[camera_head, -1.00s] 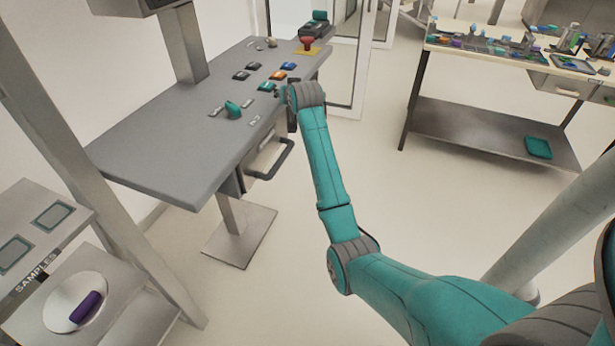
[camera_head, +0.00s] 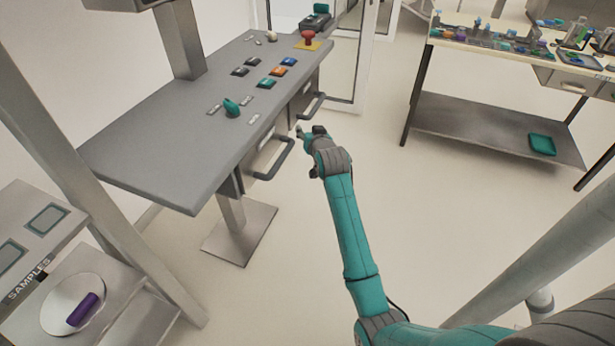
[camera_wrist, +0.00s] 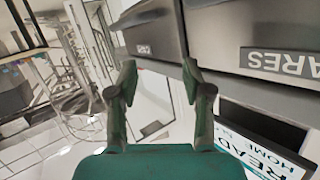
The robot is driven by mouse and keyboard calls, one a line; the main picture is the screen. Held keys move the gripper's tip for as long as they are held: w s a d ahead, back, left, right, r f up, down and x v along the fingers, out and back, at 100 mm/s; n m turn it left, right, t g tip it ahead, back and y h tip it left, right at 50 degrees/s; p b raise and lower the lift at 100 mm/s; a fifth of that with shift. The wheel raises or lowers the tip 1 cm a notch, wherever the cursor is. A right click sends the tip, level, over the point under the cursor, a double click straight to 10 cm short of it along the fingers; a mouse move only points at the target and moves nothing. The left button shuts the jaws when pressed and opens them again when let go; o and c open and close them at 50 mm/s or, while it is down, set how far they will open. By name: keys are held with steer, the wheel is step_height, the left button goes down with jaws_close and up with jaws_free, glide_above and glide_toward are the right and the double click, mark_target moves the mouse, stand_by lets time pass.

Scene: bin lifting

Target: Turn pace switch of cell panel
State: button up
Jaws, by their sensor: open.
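The cell panel (camera_head: 165,125) is a grey slanted console on a post in the head view. A teal rotary knob (camera_head: 232,107) with small label plates beside it sits near its right edge; I cannot read which switch it is. Another small pale knob (camera_head: 271,36) is at the far end of the panel. My gripper (camera_head: 302,130) is beside the panel's right edge, off its top surface, near the drawer handles. In the wrist view my gripper (camera_wrist: 158,75) is open with nothing between its fingers, facing the drawer fronts.
Several coloured buttons (camera_head: 265,82) and a red mushroom button (camera_head: 308,38) are on the panel. Drawers with handles (camera_head: 275,160) hang under its edge. A drawer label (camera_wrist: 275,61) reads "ARES". A workbench (camera_head: 480,130) stands right, a samples stand (camera_head: 30,240) left. Floor between is clear.

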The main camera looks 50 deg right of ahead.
steer(key=s+a+f+n, duration=0.1)
steer(key=s+a+f, duration=0.6)
steer(key=a+f, duration=0.2)
steer(key=shift+t+y, duration=0.3)
steer(key=shift+y, duration=0.1)
